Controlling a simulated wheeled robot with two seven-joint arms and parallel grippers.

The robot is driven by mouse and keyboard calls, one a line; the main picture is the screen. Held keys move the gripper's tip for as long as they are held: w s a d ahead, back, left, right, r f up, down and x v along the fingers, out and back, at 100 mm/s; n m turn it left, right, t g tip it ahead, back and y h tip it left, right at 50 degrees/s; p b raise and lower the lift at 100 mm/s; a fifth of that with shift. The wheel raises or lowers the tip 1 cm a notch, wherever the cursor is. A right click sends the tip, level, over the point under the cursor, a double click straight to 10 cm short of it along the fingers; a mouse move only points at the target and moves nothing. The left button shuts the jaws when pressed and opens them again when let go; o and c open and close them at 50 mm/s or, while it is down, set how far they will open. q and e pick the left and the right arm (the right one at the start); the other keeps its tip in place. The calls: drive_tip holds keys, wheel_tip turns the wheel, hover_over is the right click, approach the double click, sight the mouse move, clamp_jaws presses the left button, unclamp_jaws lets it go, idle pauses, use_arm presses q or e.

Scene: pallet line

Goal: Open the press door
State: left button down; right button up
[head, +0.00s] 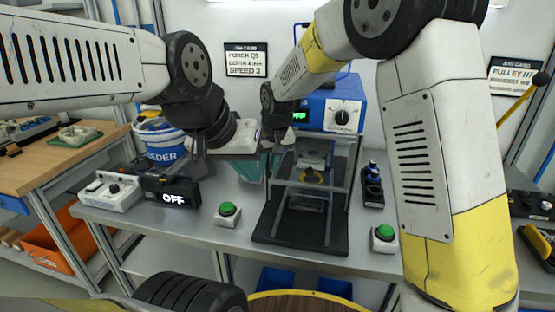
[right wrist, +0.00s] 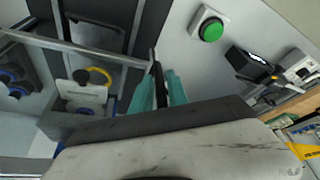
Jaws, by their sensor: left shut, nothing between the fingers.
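The press (head: 340,108) stands on the bench, with a blue head and a grey frame around its work space. Its door shows as a clear panel with a grey bar (head: 315,188); the bar also shows in the right wrist view (right wrist: 80,48). I cannot tell how far the door stands open. My right gripper (right wrist: 160,88) has its teal fingers closed around a dark upright handle (right wrist: 156,72) at the door's edge. In the head view, the teal fingers are partly hidden. My left gripper (head: 243,140) is shut and empty, left of the press.
Green buttons (head: 228,210) (head: 383,233) stand on both sides of the press. An OFF display (head: 172,198) and a grey control box (head: 110,192) sit to the left, with a blue bucket (head: 160,140) behind. A dark button box (head: 372,185) stands right of the press.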

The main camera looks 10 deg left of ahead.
clamp_jaws()
idle(1.3)
